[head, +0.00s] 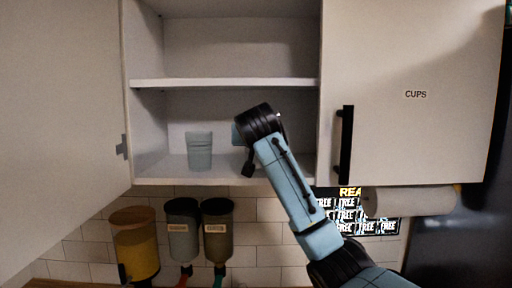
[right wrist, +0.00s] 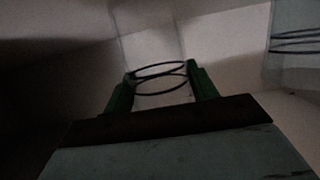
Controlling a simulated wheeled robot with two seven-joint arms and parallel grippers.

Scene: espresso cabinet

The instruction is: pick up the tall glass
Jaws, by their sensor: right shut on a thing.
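My right gripper (right wrist: 161,86) is shut on a clear glass (right wrist: 159,71). Its green fingers stand on either side of the glass, whose dark round outlines show between them. The right wrist view is dim, and I cannot tell the held glass's height or whether it touches the shelf. In the head view my right arm reaches into the cabinet's lower shelf, and its wrist hides the fingers and most of the held glass. Another pale glass (head: 200,151) stands upright on that shelf, to the left and apart. A glass also shows at the right wrist view's upper right edge (right wrist: 297,40). My left gripper is not in view.
The cabinet shelf (head: 160,163) is bare around the standing glass. The middle shelf (head: 225,84) lies above. An open door stands at left; the closed door (head: 415,60) labelled CUPS is at right. Dispensers (head: 184,225) and a paper roll (head: 413,200) are below.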

